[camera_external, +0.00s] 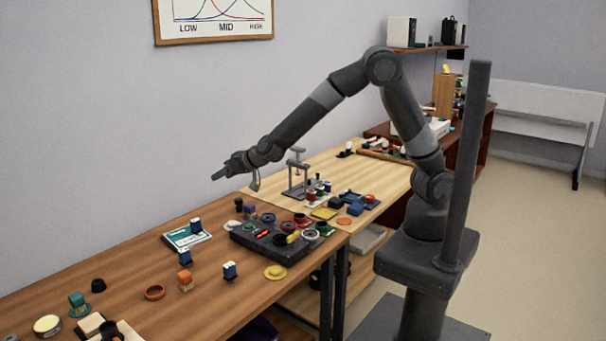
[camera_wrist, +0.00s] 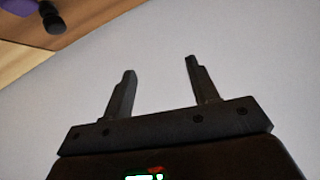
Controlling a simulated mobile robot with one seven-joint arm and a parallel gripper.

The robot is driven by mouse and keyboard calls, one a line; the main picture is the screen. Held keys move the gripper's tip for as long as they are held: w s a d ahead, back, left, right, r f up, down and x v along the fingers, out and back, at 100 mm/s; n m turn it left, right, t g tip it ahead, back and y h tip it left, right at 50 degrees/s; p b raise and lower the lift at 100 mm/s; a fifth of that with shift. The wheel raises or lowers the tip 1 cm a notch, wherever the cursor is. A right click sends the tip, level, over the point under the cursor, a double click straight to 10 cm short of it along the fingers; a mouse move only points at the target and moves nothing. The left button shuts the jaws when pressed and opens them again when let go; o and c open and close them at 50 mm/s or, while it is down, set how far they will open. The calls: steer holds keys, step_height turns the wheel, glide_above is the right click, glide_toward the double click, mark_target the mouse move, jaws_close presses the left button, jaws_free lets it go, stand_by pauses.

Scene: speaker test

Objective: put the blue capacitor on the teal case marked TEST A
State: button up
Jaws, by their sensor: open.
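A flat teal-and-white case (camera_external: 177,239) lies on the front wooden table; any marking on it is too small to read. A small blue-and-white part (camera_external: 196,226) stands upright at its right end. Two similar blue-topped parts stand nearer the front, one (camera_external: 185,257) close to an orange block and one (camera_external: 230,270) alone on bare wood. I cannot tell which is the blue capacitor. My gripper (camera_external: 235,180) is high above the table's back edge, near the wall, apart from all of these. In the wrist view, my gripper (camera_wrist: 160,68) is open with nothing between its fingers.
A dark tray (camera_external: 262,252) with several coloured parts stands right of the case. A grey press stand (camera_external: 298,175) rises behind it. A yellow disc (camera_external: 275,272), a brown ring (camera_external: 154,293) and an orange block (camera_external: 186,284) lie in front. Bare wood lies left of the case.

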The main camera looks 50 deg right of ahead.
steer(key=s+d+r+g, duration=0.1)
steer(key=s+d+r, duration=0.3)
steer(key=d, duration=0.3)
steer(key=s+d+r+n+g+y, duration=0.1)
steer(key=s+d+r, duration=0.35)
steer(key=d, duration=0.25)
steer(key=s+d+r+g, duration=0.1)
steer(key=s+d+r, duration=0.35)
steer(key=d, duration=0.25)
steer(key=s+d+f+g+h, duration=0.1)
steer(key=s+d+h, duration=0.3)
steer(key=s+d, duration=1.2)
steer(key=s+g, duration=0.1)
steer(key=s, duration=0.3)
steer(key=shift+f+m+g, duration=0.2)
steer(key=shift+m+g, duration=0.1)
steer(key=shift+m, duration=0.1)
